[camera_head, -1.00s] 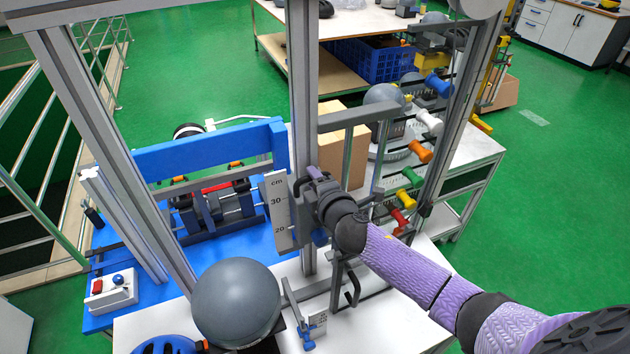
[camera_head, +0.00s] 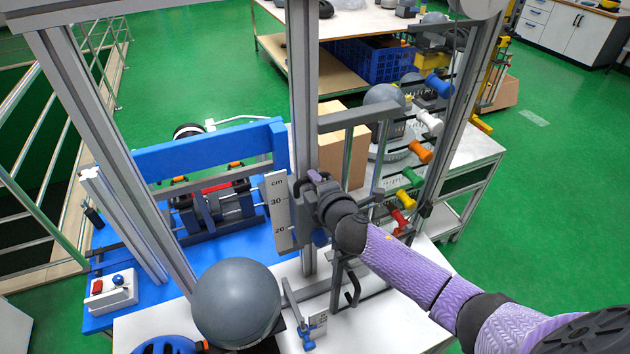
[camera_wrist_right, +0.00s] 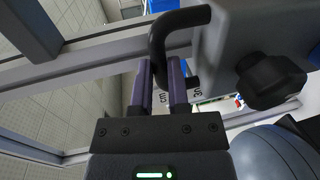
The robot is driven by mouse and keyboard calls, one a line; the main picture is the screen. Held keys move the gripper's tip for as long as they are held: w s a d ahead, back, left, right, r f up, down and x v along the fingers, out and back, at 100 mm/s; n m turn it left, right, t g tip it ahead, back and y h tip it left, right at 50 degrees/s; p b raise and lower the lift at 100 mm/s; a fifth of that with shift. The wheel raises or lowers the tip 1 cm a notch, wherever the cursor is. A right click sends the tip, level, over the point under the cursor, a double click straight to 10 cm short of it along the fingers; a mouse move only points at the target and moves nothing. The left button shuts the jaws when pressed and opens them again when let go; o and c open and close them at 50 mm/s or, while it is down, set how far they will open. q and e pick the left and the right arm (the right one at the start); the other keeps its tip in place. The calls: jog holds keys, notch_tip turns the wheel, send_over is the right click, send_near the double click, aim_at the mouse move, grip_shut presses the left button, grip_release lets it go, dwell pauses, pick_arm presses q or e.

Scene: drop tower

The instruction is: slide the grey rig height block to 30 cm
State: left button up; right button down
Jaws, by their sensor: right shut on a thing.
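The grey height block (camera_wrist_right: 225,45) shows in the right wrist view with a black bent handle (camera_wrist_right: 157,45) and a dark knob (camera_wrist_right: 270,80). My right gripper (camera_wrist_right: 160,85) has its two fingers closed around the handle. In the head view, my right gripper (camera_head: 312,190) is at the upright post (camera_head: 302,100) and hides most of the block. Just left of it is the scale plate (camera_head: 280,212), marked cm, 30 and 20. The gripper is roughly level with the 30 mark; the block's exact reading is hidden. My left gripper is not in view.
A grey ball (camera_head: 236,302) sits front left of the post. A blue frame (camera_head: 210,148) stands behind left, and a cardboard box (camera_head: 345,150) behind right. Several coloured knobs (camera_head: 420,150) line the right side. A control box (camera_head: 112,291) is at left.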

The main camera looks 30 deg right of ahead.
aim_at(307, 133)
dwell(0.6)
notch_tip(307, 133, up, 11)
jog(key=p, duration=1)
jog(key=shift+f, duration=0.35)
jog(key=c, duration=0.6)
grip_release()
jog(key=shift+f, duration=0.1)
jog(key=shift+s, duration=0.1)
jog(key=s, duration=0.3)
jog(key=s+r, duration=0.1)
jog(key=s, duration=0.2)
jog(key=s+r, duration=0.1)
jog(key=s, duration=0.2)
jog(key=shift+s+a, duration=0.25)
jog(key=shift+s, duration=0.05)
